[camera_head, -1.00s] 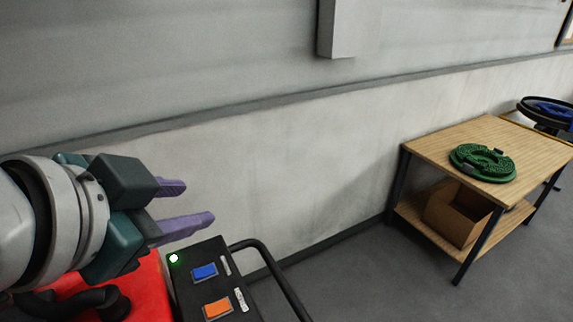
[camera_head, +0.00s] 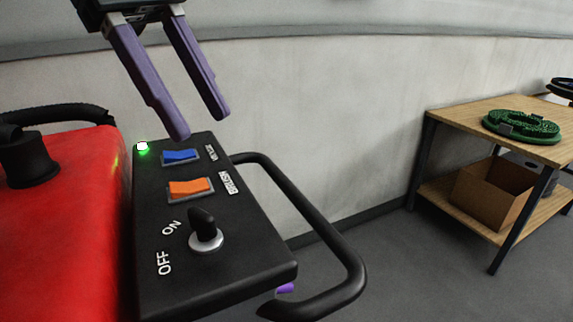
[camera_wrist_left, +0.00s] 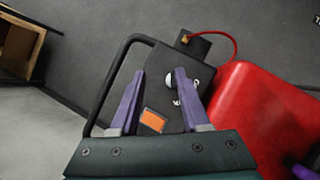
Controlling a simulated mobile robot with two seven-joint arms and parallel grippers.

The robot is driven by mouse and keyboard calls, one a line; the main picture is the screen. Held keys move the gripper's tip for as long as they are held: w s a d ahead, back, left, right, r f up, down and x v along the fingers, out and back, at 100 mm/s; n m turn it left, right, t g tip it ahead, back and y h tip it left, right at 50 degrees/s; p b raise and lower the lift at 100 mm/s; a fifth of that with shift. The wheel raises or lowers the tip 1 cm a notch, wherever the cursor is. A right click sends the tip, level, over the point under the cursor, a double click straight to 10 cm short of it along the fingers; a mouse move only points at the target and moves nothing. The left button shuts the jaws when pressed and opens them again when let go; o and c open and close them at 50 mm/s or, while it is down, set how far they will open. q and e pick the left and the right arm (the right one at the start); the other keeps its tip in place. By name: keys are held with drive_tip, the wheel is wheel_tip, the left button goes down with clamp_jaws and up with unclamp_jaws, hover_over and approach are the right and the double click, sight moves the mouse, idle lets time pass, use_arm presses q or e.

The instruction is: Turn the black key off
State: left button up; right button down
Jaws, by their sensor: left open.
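The black key (camera_head: 204,223) stands in a silver round base on the black control panel (camera_head: 235,275), beside the white ON and OFF labels. Its grip points toward the panel's far side, nearer ON than OFF. A green light (camera_head: 143,147) glows at the panel's far left corner. My left gripper (camera_head: 200,125) is open and empty above the panel's far end, its purple fingers pointing down. In the left wrist view, the key's silver base (camera_wrist_left: 169,83) shows between the open fingertips (camera_wrist_left: 159,75). A small purple piece (camera_head: 285,288) below the panel may be my right gripper; its jaws are hidden.
A blue switch (camera_head: 181,156) and an orange switch (camera_head: 190,188) lie beyond the key. A black handle bar (camera_head: 325,225) curves along the panel's right. The red machine body (camera_head: 70,230) is left. A wooden table (camera_head: 470,113) holds a green disc (camera_head: 522,127).

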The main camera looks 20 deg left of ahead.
sight(198, 210)
use_arm(q)
drive_tip(key=shift+y, duration=0.7)
drive_tip(key=f, duration=0.3)
drive_tip(key=s+f+p, duration=0.1)
drive_tip(key=f, duration=0.6)
drive_tip(key=shift+s+f, duration=0.2)
drive_tip(key=shift+s, duration=0.1)
use_arm(e)
drive_tip(key=shift+r, duration=0.2)
use_arm(q)
drive_tip(key=shift+c, duration=0.3)
clamp_jaws()
